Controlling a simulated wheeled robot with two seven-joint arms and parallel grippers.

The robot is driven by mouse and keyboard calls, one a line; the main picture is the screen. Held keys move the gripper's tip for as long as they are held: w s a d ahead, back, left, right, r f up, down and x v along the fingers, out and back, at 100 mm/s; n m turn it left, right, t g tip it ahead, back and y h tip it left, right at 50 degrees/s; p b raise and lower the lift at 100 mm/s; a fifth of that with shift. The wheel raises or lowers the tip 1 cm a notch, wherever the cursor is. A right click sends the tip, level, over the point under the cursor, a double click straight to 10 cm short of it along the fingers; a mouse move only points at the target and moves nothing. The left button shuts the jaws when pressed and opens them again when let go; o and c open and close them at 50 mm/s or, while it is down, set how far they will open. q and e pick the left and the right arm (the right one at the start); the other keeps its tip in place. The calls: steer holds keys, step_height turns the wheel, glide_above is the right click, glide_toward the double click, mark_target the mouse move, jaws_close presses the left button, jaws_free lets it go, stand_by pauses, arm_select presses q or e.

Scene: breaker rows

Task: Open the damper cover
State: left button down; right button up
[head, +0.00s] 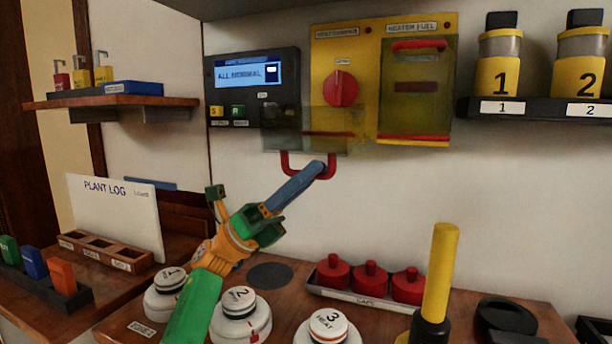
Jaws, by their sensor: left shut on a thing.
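The damper cover (283,143) is a see-through smoky panel with a red handle (286,163) on the left half of the yellow wall box (322,62). It is folded down and out from the box, below the red damper knob (340,88), which shows uncovered. My left gripper (322,170) is shut on the red handle, at its right side. The fingertips partly hide the handle. The left label on the box is too blurred to read surely. The heater fuel cover (415,95), to the right, is shut. My right gripper is not in view.
A dark display panel (253,90) reading "ALL NORMAL" is left of the box. A shelf with numbered canisters (499,75) is at right. Below are numbered white knobs (240,312), red caps (370,275) and an upright yellow lever (440,270). The wall under the box is bare.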

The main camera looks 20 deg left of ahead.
arm_select(q)
steer(key=c, duration=0.9)
jaws_free()
steer(key=shift+w, duration=0.15)
steer(key=shift+f, duration=0.2)
steer(key=shift+s+a+f+p, duration=0.3)
steer(key=shift+s+a, duration=0.25)
steer(key=shift+a, duration=1.75)
steer(key=shift+s+a+f+p, duration=0.2)
steer(key=shift+s+a, duration=0.35)
steer(key=shift+a, duration=1.7)
steer(key=shift+s+a+f+p, duration=0.2)
steer(key=shift+s+a+f, duration=0.25)
steer(key=shift+a, duration=1.85)
steer(key=shift+s+r, duration=0.1)
